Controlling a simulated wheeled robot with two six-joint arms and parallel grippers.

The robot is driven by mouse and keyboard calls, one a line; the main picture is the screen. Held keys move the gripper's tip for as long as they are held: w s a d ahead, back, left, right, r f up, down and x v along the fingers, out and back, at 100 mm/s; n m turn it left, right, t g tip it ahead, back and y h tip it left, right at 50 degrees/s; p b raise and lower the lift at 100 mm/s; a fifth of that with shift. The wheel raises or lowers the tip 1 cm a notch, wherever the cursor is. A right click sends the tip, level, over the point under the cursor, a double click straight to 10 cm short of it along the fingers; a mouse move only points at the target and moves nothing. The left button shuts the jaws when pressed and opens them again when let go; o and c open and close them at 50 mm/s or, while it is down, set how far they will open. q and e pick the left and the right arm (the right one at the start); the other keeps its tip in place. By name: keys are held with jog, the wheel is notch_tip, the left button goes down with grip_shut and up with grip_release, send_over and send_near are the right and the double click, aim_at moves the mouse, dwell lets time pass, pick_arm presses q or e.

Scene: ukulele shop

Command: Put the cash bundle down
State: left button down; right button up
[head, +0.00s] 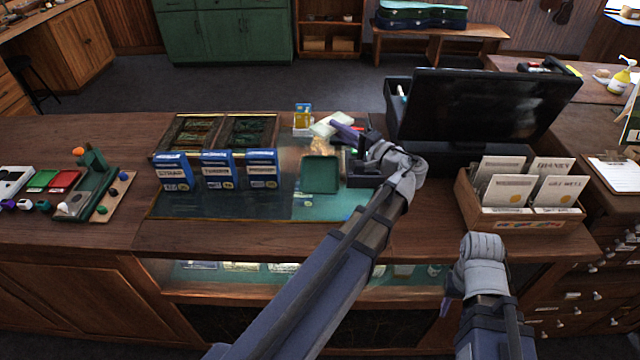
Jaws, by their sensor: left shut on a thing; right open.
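The cash bundle (330,122) is a pale, flat block above the back part of the counter. My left gripper (345,131) is shut on it, with purple fingers at the bundle's right end. The bundle appears raised over the glass counter top; its exact height is hard to tell. My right gripper (445,308) hangs low in front of the counter at the right; only a purple fingertip shows and the rest is hidden behind its wrist. It is open, with nothing seen in it.
A green tray (320,175) lies on the glass top (240,205). Blue boxes (217,172) stand left of it, and an open-topped display case (215,134) is behind them. A black register screen (490,107) and a wooden card box (520,205) stand right.

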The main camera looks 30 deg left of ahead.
pick_arm(q)
jog(key=shift+f+b, duration=1.35)
jog(key=shift+f, duration=0.65)
pick_arm(e)
jog(key=shift+f, duration=2)
pick_arm(q)
jog(key=b, duration=1)
send_over(336, 187)
notch_tip(336, 187, down, 10)
jog(key=shift+s+r, duration=0.1)
pick_arm(e)
notch_tip(336, 187, down, 10)
pick_arm(q)
jog(key=shift+f+b, duration=0.6)
jog(key=shift+f, duration=0.1)
jog(key=c, duration=0.9)
grip_release()
pick_arm(e)
jog(key=shift+f, duration=0.55)
pick_arm(q)
jog(key=shift+r, duration=0.15)
pick_arm(e)
jog(key=shift+r, duration=0.1)
